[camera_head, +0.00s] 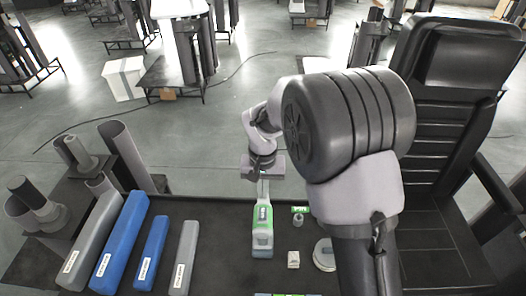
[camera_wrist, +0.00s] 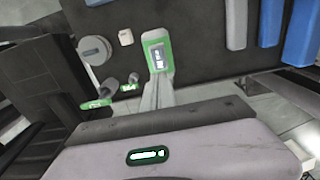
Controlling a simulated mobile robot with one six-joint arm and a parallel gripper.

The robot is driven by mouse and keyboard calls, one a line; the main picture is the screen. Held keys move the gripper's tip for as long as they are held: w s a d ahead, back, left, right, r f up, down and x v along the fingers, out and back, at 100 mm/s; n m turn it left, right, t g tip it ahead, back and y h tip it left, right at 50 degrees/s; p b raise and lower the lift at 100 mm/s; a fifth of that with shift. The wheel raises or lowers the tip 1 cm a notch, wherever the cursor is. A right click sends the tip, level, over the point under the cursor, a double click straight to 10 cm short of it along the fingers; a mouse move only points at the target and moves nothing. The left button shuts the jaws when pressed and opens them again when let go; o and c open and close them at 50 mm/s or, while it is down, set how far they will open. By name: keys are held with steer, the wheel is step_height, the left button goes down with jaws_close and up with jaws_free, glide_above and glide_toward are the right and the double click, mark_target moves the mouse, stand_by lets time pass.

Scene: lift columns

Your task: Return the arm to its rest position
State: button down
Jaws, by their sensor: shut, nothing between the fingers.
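My gripper (camera_head: 264,192) hangs over the far edge of the dark table (camera_head: 215,238), fingers pointing down. In the wrist view its two grey fingers (camera_wrist: 157,88) are together with nothing held. A green and grey device (camera_head: 262,232) lies on the table just in front of the fingertips. It also shows past the fingertips in the wrist view (camera_wrist: 157,52). The picture does not settle the exact gap between them. My arm is bent, with its large dark joint high at the right of the head view.
Grey and blue long blocks (camera_head: 122,240) lie at the table's left. A small white block (camera_head: 293,259) and a round grey disc (camera_head: 324,254) lie right of the device. Grey cylinders (camera_head: 75,155) stand at far left. A black chair-like structure (camera_head: 455,100) is at right.

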steer(key=s+d+r+m+t+y+b, duration=0.1)
steer(key=s+d+r+m+t+b, duration=0.15)
steer(key=s+d+b, duration=0.75)
steer(key=s+f+m+t+y+b, duration=0.1)
steer(key=s+f+t+b, duration=0.2)
steer(key=s+b, duration=0.9)
steer(key=shift+s+f, duration=0.6)
steer(key=shift+f, duration=0.25)
steer(key=shift+d+m, duration=0.1)
steer(key=shift+m, duration=0.15)
